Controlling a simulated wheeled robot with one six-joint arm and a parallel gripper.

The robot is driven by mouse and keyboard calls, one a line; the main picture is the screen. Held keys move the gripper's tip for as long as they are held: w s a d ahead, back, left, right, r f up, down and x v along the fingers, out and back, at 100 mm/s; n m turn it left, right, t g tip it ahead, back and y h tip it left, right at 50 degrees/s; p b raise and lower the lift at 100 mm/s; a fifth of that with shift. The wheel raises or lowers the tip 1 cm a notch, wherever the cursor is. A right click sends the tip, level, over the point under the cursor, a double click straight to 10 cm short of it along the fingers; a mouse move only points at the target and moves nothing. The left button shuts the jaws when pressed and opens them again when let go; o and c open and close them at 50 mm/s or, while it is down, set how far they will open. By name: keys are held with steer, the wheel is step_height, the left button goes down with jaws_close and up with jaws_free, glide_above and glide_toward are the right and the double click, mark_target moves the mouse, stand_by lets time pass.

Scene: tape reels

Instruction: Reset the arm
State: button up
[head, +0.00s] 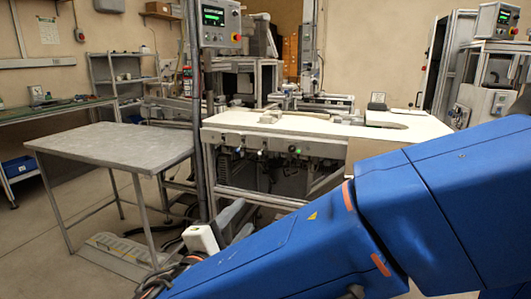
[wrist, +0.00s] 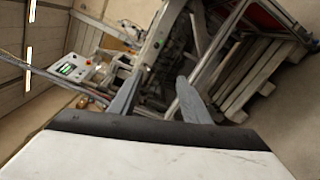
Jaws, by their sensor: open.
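My gripper (wrist: 161,80) shows in the wrist view with its two grey fingers apart and nothing between them. Its white and black body fills the bottom of that view. My blue arm crosses the right and lower part of the head view. The gripper itself does not show in the head view. No tape reel can be made out in either view.
A bare grey table (head: 110,145) stands at the left. A white-topped workbench with machinery (head: 290,126) stands in the middle, partly behind my arm. A control box (head: 219,22) sits on a post. In the wrist view, a wooden pallet (wrist: 265,75) lies at the right.

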steer(key=w+d+f+m+g+h, duration=0.1)
steer(key=d+f+m+g, duration=0.25)
steer(key=d, duration=0.85)
steer(key=d+f+m+g+h, duration=0.2)
steer(key=d+g, duration=0.3)
steer(key=d, duration=0.6)
steer(key=s+d+f+m+g+y, duration=0.1)
steer(key=s+d+f+m+y, duration=0.2)
steer(key=s+d+m, duration=0.3)
steer(key=s+d+f+m+g+y, duration=0.2)
steer(key=s+d+m+y, duration=0.4)
steer(key=s, duration=0.3)
steer(key=shift+f, duration=0.8)
